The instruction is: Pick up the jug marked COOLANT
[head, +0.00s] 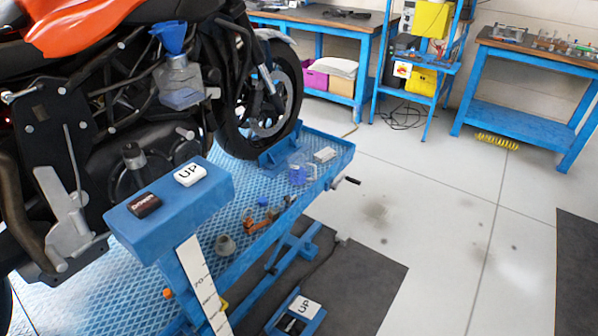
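I see no readable COOLANT mark in the head view. A clear container with blue liquid (180,88) and a blue funnel (170,37) in its top hangs at the motorcycle's side. A small translucent container with a blue part (299,168) stands on the lift platform near the front wheel; I cannot tell if it carries a mark. Neither of my grippers is in view.
The motorcycle (75,28) stands on the blue lift (330,148). A control post (185,205) with UP and DOWN buttons is close in front. Benches (520,130) and a shelf rack (425,65) line the back. The pale floor (440,215) at right is free.

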